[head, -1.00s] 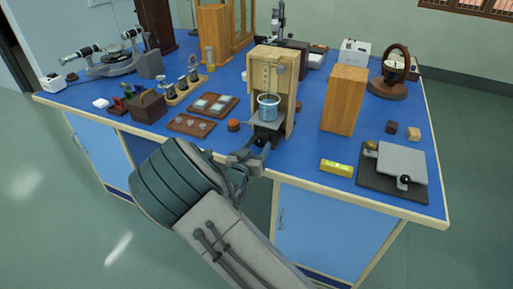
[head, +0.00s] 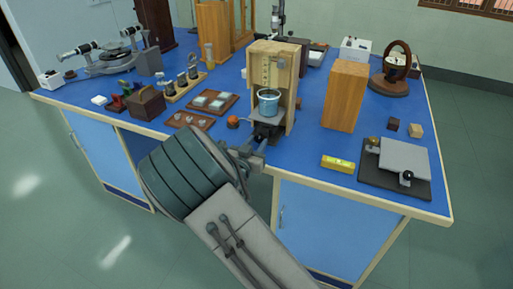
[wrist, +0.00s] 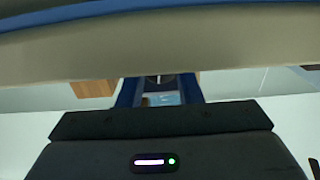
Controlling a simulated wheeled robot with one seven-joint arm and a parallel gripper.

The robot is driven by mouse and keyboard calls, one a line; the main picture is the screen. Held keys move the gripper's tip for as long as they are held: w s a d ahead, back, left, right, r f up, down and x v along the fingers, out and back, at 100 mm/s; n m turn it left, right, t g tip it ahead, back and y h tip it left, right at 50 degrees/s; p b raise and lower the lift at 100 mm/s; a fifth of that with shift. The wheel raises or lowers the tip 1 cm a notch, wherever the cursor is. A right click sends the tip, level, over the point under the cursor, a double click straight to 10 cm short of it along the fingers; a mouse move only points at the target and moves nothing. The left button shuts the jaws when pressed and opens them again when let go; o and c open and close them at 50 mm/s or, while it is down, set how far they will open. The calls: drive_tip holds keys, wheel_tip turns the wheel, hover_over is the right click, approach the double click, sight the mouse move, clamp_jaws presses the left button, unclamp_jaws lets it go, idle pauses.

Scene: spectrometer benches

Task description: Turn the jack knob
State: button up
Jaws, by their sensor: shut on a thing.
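The jack (head: 266,115) is a small dark lift with a flat top plate, inside an upright wooden frame (head: 290,60) near the table's front edge. A glass beaker (head: 268,103) of bluish liquid stands upright on its plate. The jack's dark knob is at its front, mostly hidden by my gripper. My gripper (head: 258,141) reaches in from the front edge and is shut on the knob. The wrist view shows the dark gripper body (wrist: 160,145) and the narrow jaws (wrist: 160,88), but the knob is not clear there.
A wooden block (head: 345,95) stands right of the frame, with a yellow level (head: 338,164) in front of it. A grey plate device (head: 395,165) is at the right. A small orange-topped item (head: 233,122) and slide trays (head: 208,101) are close on the left.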

drive_tip(key=m+b, duration=0.2)
drive_tip(key=b, duration=0.1)
drive_tip(key=m+b, duration=0.2)
drive_tip(key=shift+f, duration=0.25)
drive_tip(key=m+b, duration=0.3)
drive_tip(key=shift+r+b, duration=0.1)
drive_tip(key=shift+b, duration=0.2)
drive_tip(key=shift+r+m, duration=0.1)
drive_tip(key=shift+m, duration=0.2)
drive_tip(key=o, duration=1)
drive_tip(key=shift+s, duration=0.1)
